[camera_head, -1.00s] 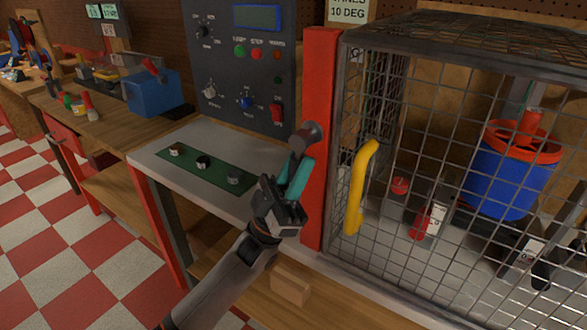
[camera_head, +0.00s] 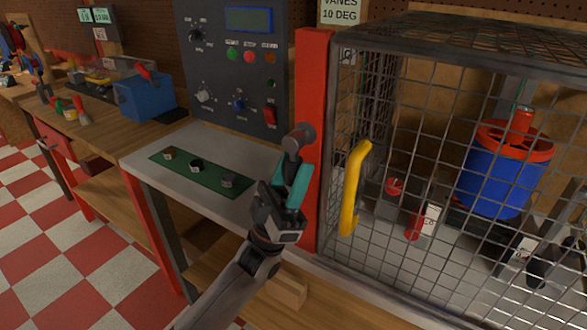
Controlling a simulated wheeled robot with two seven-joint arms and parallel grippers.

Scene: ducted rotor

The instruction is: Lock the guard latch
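The guard is a wire-mesh cage (camera_head: 440,150) with a yellow handle (camera_head: 354,188) on its front; the front looks closed against the red post (camera_head: 312,110). A grey latch lever (camera_head: 293,152) with a round end sits on the post's front, tilted, its lower end at my gripper's fingers. My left gripper (camera_head: 293,184), with teal fingers, is at the latch lever, in front of the post. The fingers overlap the lever's lower part, and I cannot tell whether they grip it. My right gripper is not in view.
Inside the cage stands a blue and red ducted rotor (camera_head: 498,180). A control panel (camera_head: 238,80) stands left of the post. A green strip with several knobs (camera_head: 205,172) lies on the grey bench top. A wooden block (camera_head: 287,290) sits on the lower shelf.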

